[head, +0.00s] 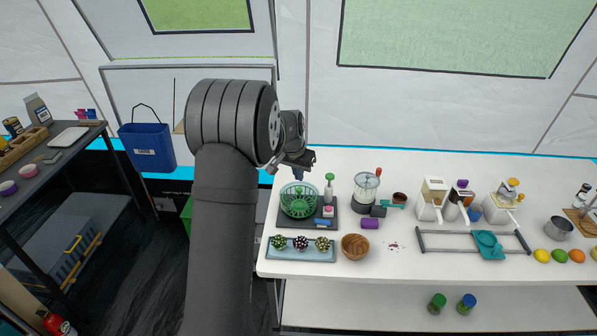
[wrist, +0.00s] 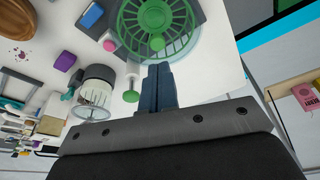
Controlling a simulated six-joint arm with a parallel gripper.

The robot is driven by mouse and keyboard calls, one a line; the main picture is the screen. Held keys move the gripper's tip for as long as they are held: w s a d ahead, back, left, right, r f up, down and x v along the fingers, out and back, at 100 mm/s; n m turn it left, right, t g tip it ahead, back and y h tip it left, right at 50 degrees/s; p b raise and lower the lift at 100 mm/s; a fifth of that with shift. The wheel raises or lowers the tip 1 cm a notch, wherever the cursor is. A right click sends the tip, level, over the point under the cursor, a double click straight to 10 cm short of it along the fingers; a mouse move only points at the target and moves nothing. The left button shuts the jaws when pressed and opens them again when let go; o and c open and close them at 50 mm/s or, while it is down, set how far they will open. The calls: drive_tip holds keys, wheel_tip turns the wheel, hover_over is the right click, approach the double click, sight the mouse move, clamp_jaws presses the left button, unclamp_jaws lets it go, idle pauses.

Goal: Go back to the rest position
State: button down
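My gripper (head: 299,174) hangs above the back of the white table, just behind the green slotted basket (head: 299,201). In the wrist view my gripper's two dark blue fingers (wrist: 157,82) lie side by side with no gap I can see. They look shut, with nothing between them. The green basket (wrist: 150,38) lies beyond the fingertips in that view, apart from them as far as I can tell. My arm is raised and bent over at the left of the table in the head view.
A green-knobbed upright tool (head: 329,187) stands close right of the basket on a dark tray (head: 286,222). Right of it are a clear-walled grinder (head: 366,188) and white dispensers (head: 432,199). A tray of spiky balls (head: 275,254) and a wooden bowl (head: 355,246) sit in front.

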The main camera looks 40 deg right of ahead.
sight(300, 188)
drive_tip(key=shift+f, duration=1.8)
wheel_tip(300, 188, up, 7)
idle(0.8)
drive_tip(key=shift+f, duration=3.3)
